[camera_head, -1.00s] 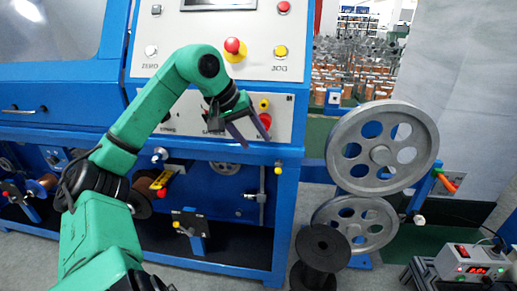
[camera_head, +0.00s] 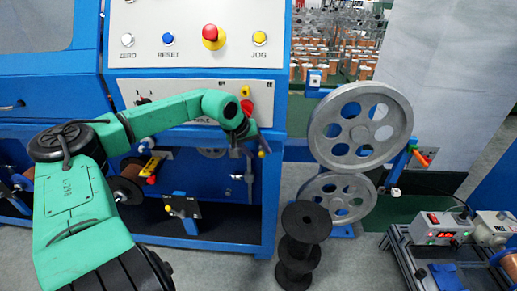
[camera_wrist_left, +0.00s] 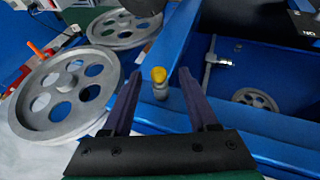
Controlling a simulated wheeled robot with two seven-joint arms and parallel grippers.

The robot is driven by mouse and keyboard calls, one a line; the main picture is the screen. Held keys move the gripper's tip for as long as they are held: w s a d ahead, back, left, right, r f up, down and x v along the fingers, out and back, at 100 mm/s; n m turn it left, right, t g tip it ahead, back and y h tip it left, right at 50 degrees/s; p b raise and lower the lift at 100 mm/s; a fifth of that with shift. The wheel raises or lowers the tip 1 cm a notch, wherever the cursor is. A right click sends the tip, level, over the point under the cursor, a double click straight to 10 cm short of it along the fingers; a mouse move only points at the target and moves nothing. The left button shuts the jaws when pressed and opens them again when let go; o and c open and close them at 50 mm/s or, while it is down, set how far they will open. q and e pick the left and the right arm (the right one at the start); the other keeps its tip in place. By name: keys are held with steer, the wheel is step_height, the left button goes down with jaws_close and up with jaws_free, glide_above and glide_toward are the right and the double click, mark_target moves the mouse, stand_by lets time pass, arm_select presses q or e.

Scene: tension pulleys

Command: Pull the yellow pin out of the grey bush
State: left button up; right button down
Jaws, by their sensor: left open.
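The yellow pin (camera_wrist_left: 158,75) stands in the grey bush (camera_wrist_left: 160,92) on the blue frame, near the middle of the left wrist view. In the head view the pin (camera_head: 262,154) shows small beside my left gripper (camera_head: 247,149), on the machine's right front post. The left gripper is open and empty. In the left wrist view its two dark fingers (camera_wrist_left: 160,79) lie on either side of the pin, with a gap to each. I cannot tell how far the fingertips are from the pin in depth. My right gripper is in neither view.
Two large grey spoked pulleys (camera_head: 361,160) stand right of the machine, with black spools (camera_head: 305,222) in front. A red button (camera_head: 210,32) and a yellow button (camera_head: 259,38) are on the panel above. A control box (camera_head: 438,228) stands at lower right.

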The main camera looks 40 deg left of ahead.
arm_select(q)
steer(key=shift+w+d+f, duration=0.1)
steer(key=shift+w+f, duration=0.05)
steer(key=shift+f, duration=0.05)
jaws_close()
steer(key=shift+s+d+p, duration=0.1)
steer(key=shift+s+p, duration=0.4)
steer(key=shift+p, duration=1.55)
steer(key=shift+s+d+p, duration=0.3)
steer(key=shift+d+p, duration=0.2)
steer(key=shift+p, duration=1.25)
steer(key=shift+s+d+p, duration=0.45)
steer(key=shift+s+p, duration=0.15)
steer(key=shift+p, duration=1.45)
